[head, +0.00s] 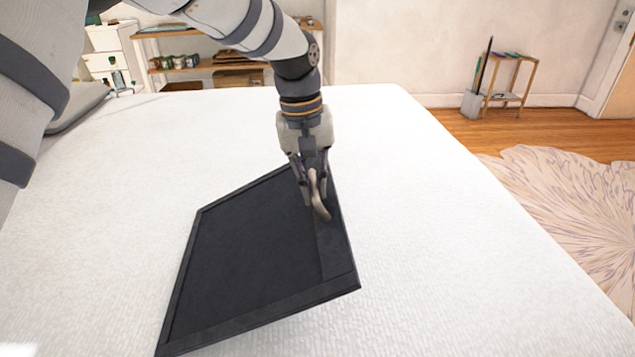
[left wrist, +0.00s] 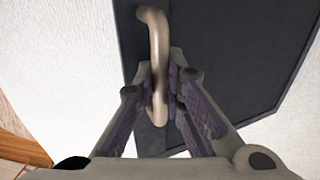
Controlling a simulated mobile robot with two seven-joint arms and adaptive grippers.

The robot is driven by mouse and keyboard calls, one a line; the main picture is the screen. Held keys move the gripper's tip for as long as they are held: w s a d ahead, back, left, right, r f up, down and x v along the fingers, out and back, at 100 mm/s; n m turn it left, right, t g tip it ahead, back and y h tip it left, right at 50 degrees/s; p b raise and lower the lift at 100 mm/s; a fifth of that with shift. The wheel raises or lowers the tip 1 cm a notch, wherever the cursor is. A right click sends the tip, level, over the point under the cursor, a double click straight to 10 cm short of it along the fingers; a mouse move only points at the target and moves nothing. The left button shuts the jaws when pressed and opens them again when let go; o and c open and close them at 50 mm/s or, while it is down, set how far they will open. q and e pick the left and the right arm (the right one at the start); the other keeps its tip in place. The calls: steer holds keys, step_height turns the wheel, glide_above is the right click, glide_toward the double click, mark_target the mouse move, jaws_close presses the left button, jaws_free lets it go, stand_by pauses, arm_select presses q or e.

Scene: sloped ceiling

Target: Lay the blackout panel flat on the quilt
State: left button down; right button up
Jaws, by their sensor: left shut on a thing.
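The blackout panel (head: 255,260) is a dark, nearly black framed rectangle above the white quilt (head: 420,230) on the bed. It looks tilted, with its near right corner apart from the quilt; whether another edge touches the quilt I cannot tell. A curved tan handle (head: 319,197) is on its right border. My left gripper (head: 313,185) is shut on this handle from above. In the left wrist view the handle (left wrist: 157,50) runs between the fingers (left wrist: 160,95), with the dark panel (left wrist: 235,50) behind it. My right gripper is in neither view.
White quilt lies clear around the panel, widest to the right. A grey pillow (head: 78,108) is at the far left. Beyond the bed are a shelf with jars (head: 180,62), a small side table (head: 508,80) and a patterned rug (head: 570,205) on the wood floor.

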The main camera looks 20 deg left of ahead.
arm_select(q)
steer(key=shift+s+r, duration=0.1)
steer(key=shift+f+g+y, duration=0.3)
steer(key=shift+y, duration=0.1)
steer(key=y+b, duration=0.1)
steer(key=g+y+b, duration=0.1)
steer(key=shift+d+f+y, duration=0.15)
steer(key=shift+f+y, duration=0.1)
steer(key=shift+y, duration=0.15)
steer(key=shift+g+y+b, duration=0.45)
steer(key=shift+g+y, duration=0.05)
steer(key=shift+f, duration=0.8)
step_height(320, 180, down, 12)
steer(key=shift+f+b, duration=0.1)
steer(key=shift+b, duration=0.7)
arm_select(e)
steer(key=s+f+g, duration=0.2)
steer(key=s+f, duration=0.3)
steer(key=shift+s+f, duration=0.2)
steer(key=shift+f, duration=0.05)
arm_select(q)
steer(key=shift+f, duration=0.3)
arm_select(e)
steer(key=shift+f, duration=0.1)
arm_select(q)
steer(key=c, duration=1.6)
jaws_free()
